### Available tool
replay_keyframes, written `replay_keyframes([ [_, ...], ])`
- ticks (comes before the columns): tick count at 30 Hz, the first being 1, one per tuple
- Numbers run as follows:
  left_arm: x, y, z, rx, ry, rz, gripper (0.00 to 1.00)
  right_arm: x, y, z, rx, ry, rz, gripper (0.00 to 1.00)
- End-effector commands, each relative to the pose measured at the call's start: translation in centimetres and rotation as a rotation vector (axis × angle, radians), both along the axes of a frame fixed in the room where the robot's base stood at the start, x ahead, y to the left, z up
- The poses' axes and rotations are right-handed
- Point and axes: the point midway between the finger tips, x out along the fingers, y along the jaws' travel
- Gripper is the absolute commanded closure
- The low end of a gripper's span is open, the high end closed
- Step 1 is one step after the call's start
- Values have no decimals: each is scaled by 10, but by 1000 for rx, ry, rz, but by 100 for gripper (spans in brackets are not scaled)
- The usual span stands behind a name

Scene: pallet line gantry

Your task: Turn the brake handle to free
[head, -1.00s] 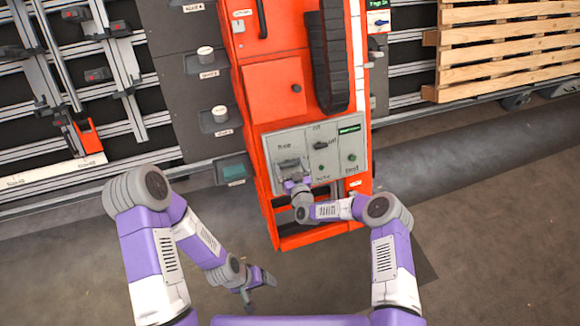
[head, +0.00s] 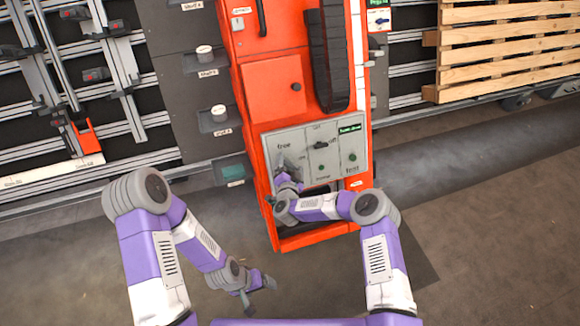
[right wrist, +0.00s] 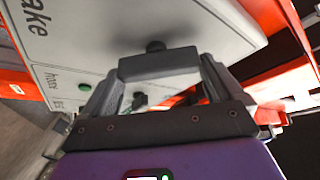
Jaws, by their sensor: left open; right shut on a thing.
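The brake handle (head: 282,160) is a grey bar on the left part of the pale control panel (head: 336,174), standing upright and pointing towards the "free" label. My right gripper (head: 287,174) is shut on it from below. In the right wrist view, the grey bar of the handle (right wrist: 158,62) lies between the two fingers of the right gripper (right wrist: 160,74), in front of its black pivot knob. The gripper partly hides the handle in the head view. My left gripper (head: 258,293) is open and empty, low over the floor, away from the panel.
The panel also has a black selector knob (head: 320,146) and a green button (head: 352,157). It sits on the orange cabinet (head: 273,90). A grey column with knobs (head: 219,114) stands to the left, wooden pallets (head: 505,45) at the right. Floor in front is clear.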

Motion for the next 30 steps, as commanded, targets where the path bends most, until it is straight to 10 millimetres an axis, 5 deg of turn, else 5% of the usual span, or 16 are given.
replay_keyframes([
  [18,0,0,10,0,0,0,16,-1,0,0,460,153,-257,37],
  [30,0,0,15,0,0,0,16,-1,0,-1,611,201,-339,37],
])
